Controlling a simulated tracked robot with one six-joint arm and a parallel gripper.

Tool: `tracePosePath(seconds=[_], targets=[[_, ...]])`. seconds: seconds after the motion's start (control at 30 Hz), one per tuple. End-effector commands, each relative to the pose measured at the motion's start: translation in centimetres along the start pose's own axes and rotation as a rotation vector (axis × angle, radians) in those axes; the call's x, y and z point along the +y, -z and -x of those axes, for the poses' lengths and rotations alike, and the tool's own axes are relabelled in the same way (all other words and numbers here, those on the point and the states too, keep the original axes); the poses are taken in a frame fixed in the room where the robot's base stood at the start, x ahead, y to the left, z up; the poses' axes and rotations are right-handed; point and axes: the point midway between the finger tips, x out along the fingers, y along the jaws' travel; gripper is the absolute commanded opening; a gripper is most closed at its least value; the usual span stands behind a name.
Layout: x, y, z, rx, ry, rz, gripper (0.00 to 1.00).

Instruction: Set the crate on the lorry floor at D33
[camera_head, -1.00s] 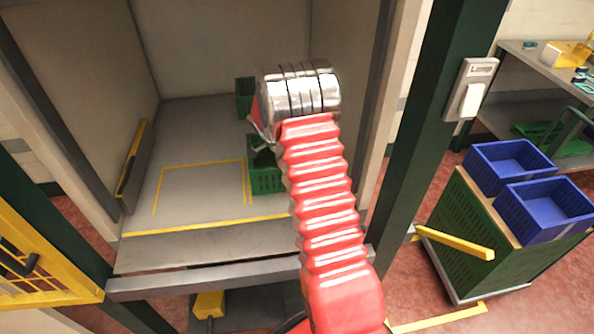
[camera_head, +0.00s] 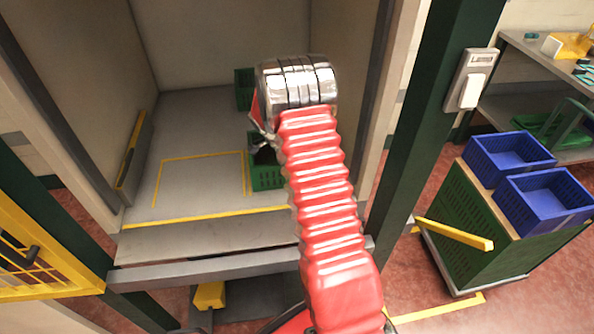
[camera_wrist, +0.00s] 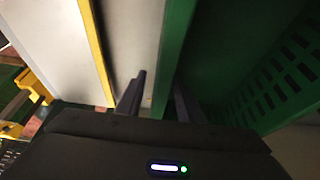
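A green crate (camera_head: 267,177) rests on the grey lorry floor (camera_head: 200,208), just right of a yellow-outlined rectangle (camera_head: 202,160). My arm hides its right part. In the wrist view its green wall (camera_wrist: 169,55) runs between the fingers of my gripper (camera_wrist: 158,92). The fingers stand apart, with a gap between the left finger and the wall, so the gripper looks open around the wall. In the head view the fingers are mostly hidden behind my wrist. I cannot read a D33 mark.
Another green crate (camera_head: 243,89) stands farther back in the lorry. A yellow-edged rail (camera_head: 134,155) lines the left wall, and a yellow line (camera_head: 190,222) marks the floor's front edge. A green post (camera_head: 425,130) stands right. Blue crates (camera_head: 545,198) sit on a green stack outside.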

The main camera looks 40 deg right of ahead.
Motion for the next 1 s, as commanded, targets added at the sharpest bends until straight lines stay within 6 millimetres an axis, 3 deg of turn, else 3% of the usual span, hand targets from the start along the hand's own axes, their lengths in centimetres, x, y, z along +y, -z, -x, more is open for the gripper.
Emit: tracePosePath(seconds=[0.27,0.47,1.0], targets=[[0.1,-0.1,0.0,0.000,-0.002,0.002,0.34],[0.0,-0.1,1.4,0.000,0.001,0.002,0.34],[-0.2,-0.2,10.4,0.000,0.003,0.002,0.34]])
